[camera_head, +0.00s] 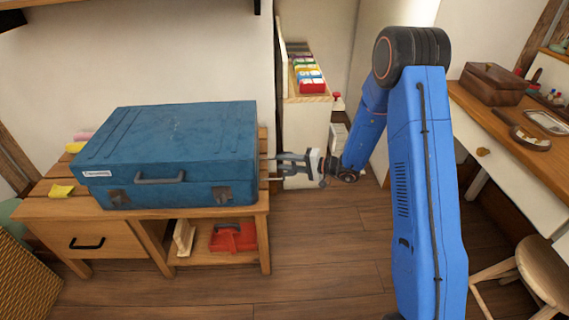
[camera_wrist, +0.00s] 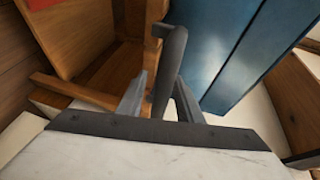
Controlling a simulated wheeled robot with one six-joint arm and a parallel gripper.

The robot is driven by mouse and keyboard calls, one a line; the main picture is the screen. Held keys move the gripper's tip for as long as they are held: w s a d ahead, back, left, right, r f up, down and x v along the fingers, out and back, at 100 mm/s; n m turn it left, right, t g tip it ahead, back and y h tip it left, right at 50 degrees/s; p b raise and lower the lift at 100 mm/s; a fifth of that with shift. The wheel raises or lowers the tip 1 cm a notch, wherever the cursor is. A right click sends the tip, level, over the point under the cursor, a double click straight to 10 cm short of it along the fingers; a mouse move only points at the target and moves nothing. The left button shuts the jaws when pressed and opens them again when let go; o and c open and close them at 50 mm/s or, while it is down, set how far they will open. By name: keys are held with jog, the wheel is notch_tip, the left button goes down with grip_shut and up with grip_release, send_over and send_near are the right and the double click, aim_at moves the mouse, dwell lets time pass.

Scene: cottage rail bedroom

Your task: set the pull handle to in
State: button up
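The blue suitcase (camera_head: 170,140) lies flat on the wooden bench, and its blue side also shows in the wrist view (camera_wrist: 240,45). The pull handle (camera_wrist: 168,65) is a dark grey bar in the wrist view, standing out from the suitcase. In the head view, thin rods (camera_head: 275,179) stick out at the suitcase's right end, by my gripper. My gripper (camera_head: 282,166) is at the right end of the suitcase. In the wrist view its two fingers (camera_wrist: 160,88) stand on either side of the bar, with some gap visible. Firm contact cannot be seen.
The wooden bench (camera_head: 262,207) has a drawer and a shelf with a red object (camera_head: 233,237). A cabinet (camera_head: 305,140) with coloured files stands behind my gripper. A desk (camera_head: 510,135) and a stool (camera_head: 545,275) are at the right. The floor (camera_head: 320,250) in front is clear.

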jog(key=v, duration=1.7)
jog(key=shift+d, duration=0.15)
jog(key=shift+s+r, duration=0.1)
